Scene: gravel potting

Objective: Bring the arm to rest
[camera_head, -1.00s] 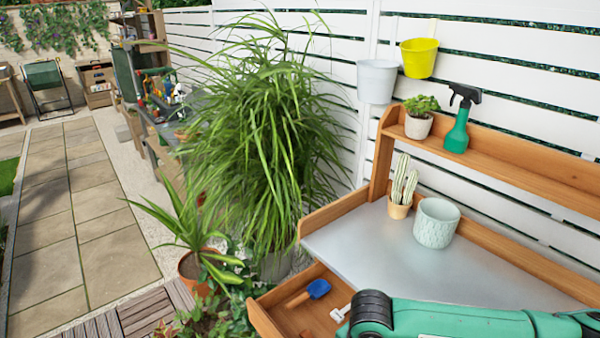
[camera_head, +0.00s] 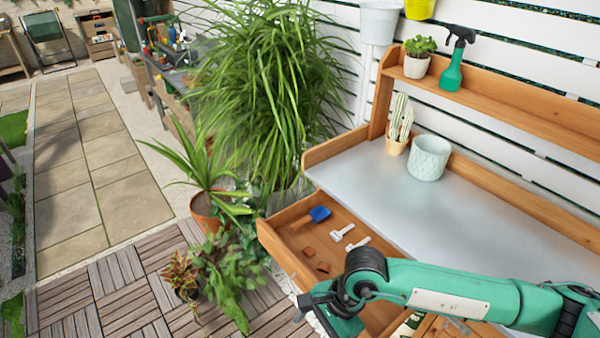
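My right arm (camera_head: 450,290), teal with black joints, comes in from the right along the bottom of the view. It passes in front of the potting bench's metal top (camera_head: 430,220) and its open wooden drawer (camera_head: 285,240). Its lower links bend down past a black joint and run out at the bottom edge. My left arm and gripper are out of view.
The drawer holds a blue scoop (camera_head: 318,214) and small white-handled tools. A pale green pot (camera_head: 428,158) and a potted cactus (camera_head: 398,130) stand at the back of the bench. A spray bottle (camera_head: 455,62) stands on the shelf. Plants crowd the left; paving (camera_head: 100,170) is open.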

